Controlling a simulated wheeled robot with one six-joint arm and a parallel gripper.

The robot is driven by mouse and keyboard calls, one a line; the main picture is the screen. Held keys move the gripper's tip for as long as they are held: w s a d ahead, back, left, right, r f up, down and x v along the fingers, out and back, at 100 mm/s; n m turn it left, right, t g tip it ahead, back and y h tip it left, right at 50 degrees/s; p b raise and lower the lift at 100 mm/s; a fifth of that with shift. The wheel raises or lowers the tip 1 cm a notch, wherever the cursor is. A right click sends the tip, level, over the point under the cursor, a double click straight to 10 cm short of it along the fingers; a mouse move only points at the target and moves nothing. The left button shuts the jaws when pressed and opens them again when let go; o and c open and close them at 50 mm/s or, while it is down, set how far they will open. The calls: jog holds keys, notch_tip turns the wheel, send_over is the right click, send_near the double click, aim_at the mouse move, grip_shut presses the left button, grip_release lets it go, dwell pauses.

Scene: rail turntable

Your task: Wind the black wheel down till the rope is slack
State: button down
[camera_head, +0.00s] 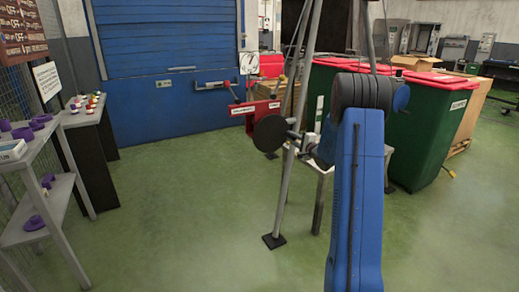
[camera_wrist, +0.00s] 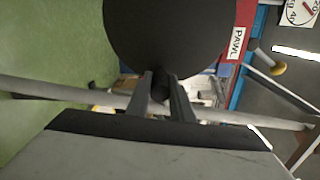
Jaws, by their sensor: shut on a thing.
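The black wheel (camera_head: 269,133) is a round disc on the front of a red winch box (camera_head: 252,107), which is fixed to the tripod. In the wrist view the wheel (camera_wrist: 170,32) fills the top middle. My gripper (camera_head: 298,140) is at the wheel's right side. In the wrist view my gripper (camera_wrist: 161,88) has its two fingers closed around a short black handle (camera_wrist: 160,84) at the wheel's lower edge. A label reading PAWL (camera_wrist: 236,44) shows on the red box. I cannot make out the rope or its tension.
A grey tripod leg (camera_head: 283,190) stands just beside the wheel and crosses the wrist view behind my fingers. A white dial (camera_head: 250,63) hangs above the box. Green bins (camera_head: 428,130) stand at right, shelves (camera_head: 50,195) at left. The green floor (camera_head: 180,210) between is clear.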

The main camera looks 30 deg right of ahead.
jog(key=shift+r, duration=0.2)
jog(key=shift+r+n, duration=0.9)
jog(key=shift+n, duration=0.3)
jog(key=shift+r+n, duration=0.4)
jog(key=shift+n, duration=0.1)
jog(key=shift+a+r+n, duration=0.15)
jog(key=shift+r+n, duration=0.35)
jog(key=shift+n, duration=0.2)
jog(key=shift+a+r+n, duration=0.25)
jog(key=shift+r+n, duration=0.45)
jog(key=shift+n, duration=0.3)
jog(key=shift+a+r+n, duration=0.1)
jog(key=shift+n, duration=0.2)
